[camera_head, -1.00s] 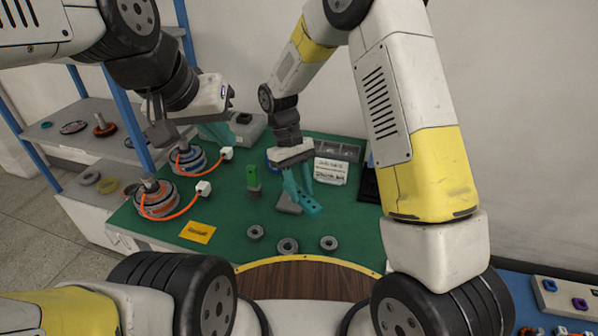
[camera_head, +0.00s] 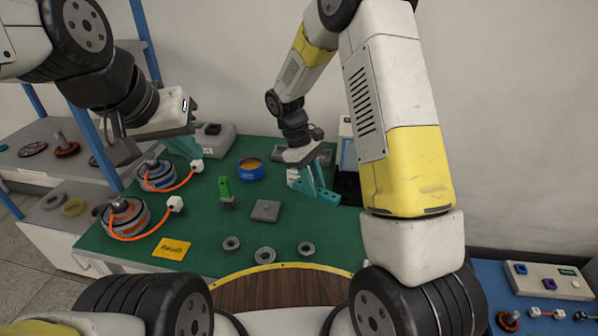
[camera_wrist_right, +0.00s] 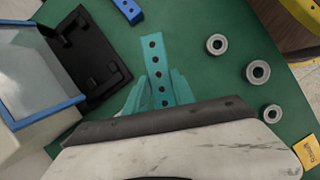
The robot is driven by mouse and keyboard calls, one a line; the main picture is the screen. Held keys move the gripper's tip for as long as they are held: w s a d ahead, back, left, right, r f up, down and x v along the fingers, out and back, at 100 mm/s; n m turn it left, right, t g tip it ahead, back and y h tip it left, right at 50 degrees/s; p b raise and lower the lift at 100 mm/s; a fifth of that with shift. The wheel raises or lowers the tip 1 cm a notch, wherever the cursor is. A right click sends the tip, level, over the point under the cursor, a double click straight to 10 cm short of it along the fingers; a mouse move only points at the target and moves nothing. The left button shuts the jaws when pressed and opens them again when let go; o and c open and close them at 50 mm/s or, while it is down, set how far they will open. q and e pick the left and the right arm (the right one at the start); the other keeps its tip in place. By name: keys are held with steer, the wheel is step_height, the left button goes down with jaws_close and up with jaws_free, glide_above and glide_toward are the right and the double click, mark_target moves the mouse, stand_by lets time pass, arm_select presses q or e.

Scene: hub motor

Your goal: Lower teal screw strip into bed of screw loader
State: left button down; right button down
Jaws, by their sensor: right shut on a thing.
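The teal screw strip (camera_wrist_right: 154,65), a bar with a row of holes, is held between the teal fingers of my right gripper (camera_wrist_right: 155,98) in the right wrist view. In the head view the strip (camera_head: 322,194) shows above the green table's right side, and my right gripper (camera_head: 303,176) is shut on it. A black fixture (camera_wrist_right: 92,58), possibly the screw loader's bed, lies left of the strip and apart from it; in the head view it (camera_head: 347,188) is partly hidden behind my arm. My left gripper (camera_head: 186,147) hangs over the table's back left; its finger gap is unclear.
A blue-edged box (camera_wrist_right: 35,65) stands beside the black fixture. A blue strip (camera_wrist_right: 128,9) lies nearby. A grey block (camera_head: 265,211), green part (camera_head: 225,190), blue bowl (camera_head: 250,170) and several grey rings (camera_head: 265,255) are on the table. Motors with orange cables (camera_head: 127,217) stand left.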

steer(key=shift+w+d+f+n+t+h, duration=0.2)
steer(key=shift+w+d+f+n, duration=0.55)
steer(key=shift+d, duration=2.2)
steer(key=shift+w+d+f+n+t+h, duration=0.25)
steer(key=shift+w+d+n, duration=0.9)
steer(key=shift+d, duration=1.75)
steer(key=shift+w+d+f+n+t+h, duration=0.1)
steer(key=shift+w+d+f+n+t, duration=0.35)
steer(key=shift+w+d, duration=1.7)
steer(key=shift+s+d+f, duration=0.1)
steer(key=shift+s+d, duration=0.7)
steer(key=shift+f, duration=0.9)
steer(key=shift+f, duration=0.1)
steer(key=shift+f, duration=0.7)
steer(key=c, duration=1)
jaws_free()
